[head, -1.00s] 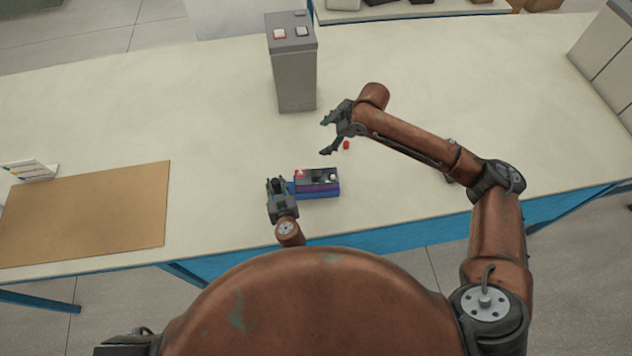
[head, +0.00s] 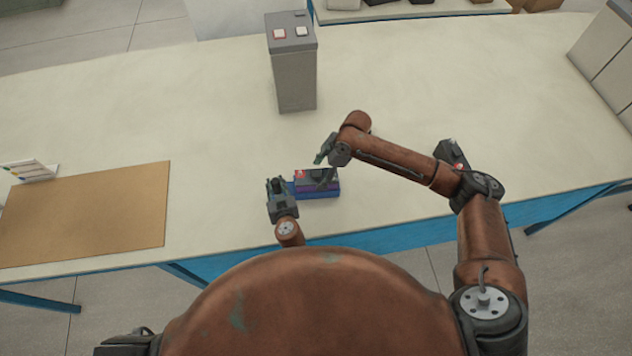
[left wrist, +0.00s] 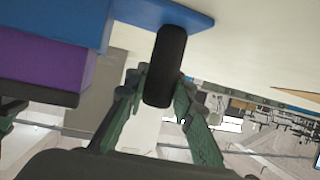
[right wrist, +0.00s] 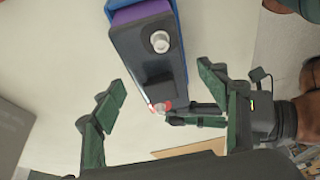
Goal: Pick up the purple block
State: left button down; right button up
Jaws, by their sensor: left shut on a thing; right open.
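The purple block (head: 302,182) has a dark top with a red terminal and a pale one. It sits in a blue tray (head: 318,195) near the table's front edge. It also shows in the left wrist view (left wrist: 40,62) and, from above, in the right wrist view (right wrist: 150,62). My left gripper (head: 276,183) is shut on the tray's black handle (left wrist: 165,68), left of the block. In the right wrist view the block lies between the fingers (right wrist: 161,80); contact cannot be told.
A brown mat (head: 90,212) and a small white stand (head: 32,170) are at the left.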

jog(key=shift+x, duration=1.6)
jog(key=shift+w+r, duration=0.1)
grip_shut()
jog(key=shift+w+a+r, duration=0.1)
jog(key=shift+r, duration=0.05)
